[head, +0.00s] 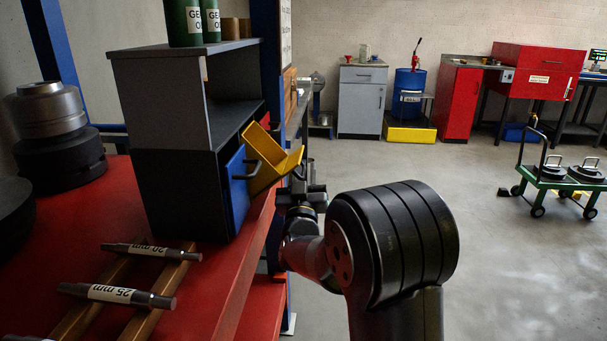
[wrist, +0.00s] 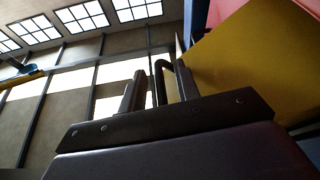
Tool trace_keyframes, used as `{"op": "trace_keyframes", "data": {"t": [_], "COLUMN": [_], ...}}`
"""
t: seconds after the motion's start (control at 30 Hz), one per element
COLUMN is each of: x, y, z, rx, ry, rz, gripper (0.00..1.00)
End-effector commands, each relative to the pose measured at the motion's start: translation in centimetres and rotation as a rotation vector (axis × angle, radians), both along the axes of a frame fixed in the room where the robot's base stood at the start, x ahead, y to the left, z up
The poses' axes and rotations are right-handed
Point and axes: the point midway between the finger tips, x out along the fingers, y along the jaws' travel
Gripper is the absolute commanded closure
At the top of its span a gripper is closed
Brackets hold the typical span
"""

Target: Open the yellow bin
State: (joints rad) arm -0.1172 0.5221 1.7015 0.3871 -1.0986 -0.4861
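The yellow bin (head: 268,165) is in the dark cabinet in the head view, tilted out with its top open. In the wrist view its yellow face (wrist: 245,65) fills the upper right. A dark curved handle (wrist: 163,72) shows beside that face. My gripper (head: 299,178) is at the bin's right side in the head view. In the wrist view my gripper's fingers (wrist: 158,90) stand apart, with the handle between or just beyond them and a gap beside the left finger. Whether a finger touches the handle cannot be told.
A blue bin (head: 238,188) sits beside the yellow one in the cabinet (head: 180,185). The red bench (head: 215,285) carries labelled shafts (head: 118,294) on rails. Green cans (head: 185,22) stand on top of the cabinet. The floor (head: 470,215) to the right is clear up to a green cart (head: 565,182).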

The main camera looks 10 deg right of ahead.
Motion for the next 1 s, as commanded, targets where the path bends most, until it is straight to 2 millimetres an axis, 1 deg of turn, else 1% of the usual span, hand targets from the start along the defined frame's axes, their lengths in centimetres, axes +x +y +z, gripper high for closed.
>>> {"op": "trace_keyframes", "data": {"t": [0.03,0.4,0.83,1.0], "x": [-0.01,-0.03,-0.03,0.08], "y": [0.00,0.01,0.00,0.32], "z": [0.00,-0.01,0.04,0.81], "rx": [0.000,0.000,-0.001,-0.056], "ry": [0.000,0.000,-0.001,0.016], "rz": [0.000,0.000,0.000,0.000], "gripper": [0.71,1.00,1.00,1.00]}}
